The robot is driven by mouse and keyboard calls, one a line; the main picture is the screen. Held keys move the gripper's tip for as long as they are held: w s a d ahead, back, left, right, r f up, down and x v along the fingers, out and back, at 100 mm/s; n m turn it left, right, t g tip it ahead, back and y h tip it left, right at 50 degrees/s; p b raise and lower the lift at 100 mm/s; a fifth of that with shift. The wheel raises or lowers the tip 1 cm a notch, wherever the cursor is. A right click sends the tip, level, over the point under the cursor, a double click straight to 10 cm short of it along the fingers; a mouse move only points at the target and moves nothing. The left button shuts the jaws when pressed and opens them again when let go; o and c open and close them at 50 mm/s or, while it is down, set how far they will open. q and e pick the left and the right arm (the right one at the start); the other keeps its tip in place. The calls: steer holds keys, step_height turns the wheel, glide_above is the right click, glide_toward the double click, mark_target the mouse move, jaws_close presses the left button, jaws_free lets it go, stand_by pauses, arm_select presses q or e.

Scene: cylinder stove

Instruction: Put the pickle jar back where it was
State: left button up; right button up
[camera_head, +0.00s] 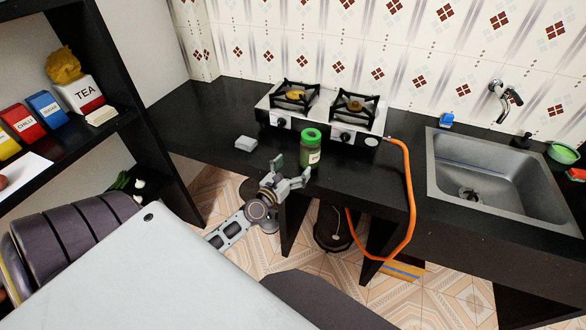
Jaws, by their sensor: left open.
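My left gripper (291,171) is open just left of and in front of the jar. One finger stands apart to the left of the jar and the other reaches close to the jar's lower side. I cannot tell whether that finger touches it. My right gripper is not in view.
A two-burner stove (327,112) stands behind the jar, with an orange hose (410,190) hanging off the counter. A sink (490,175) is at the right. A dark shelf (105,135) with spice boxes and a TEA box (80,96) stands left.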

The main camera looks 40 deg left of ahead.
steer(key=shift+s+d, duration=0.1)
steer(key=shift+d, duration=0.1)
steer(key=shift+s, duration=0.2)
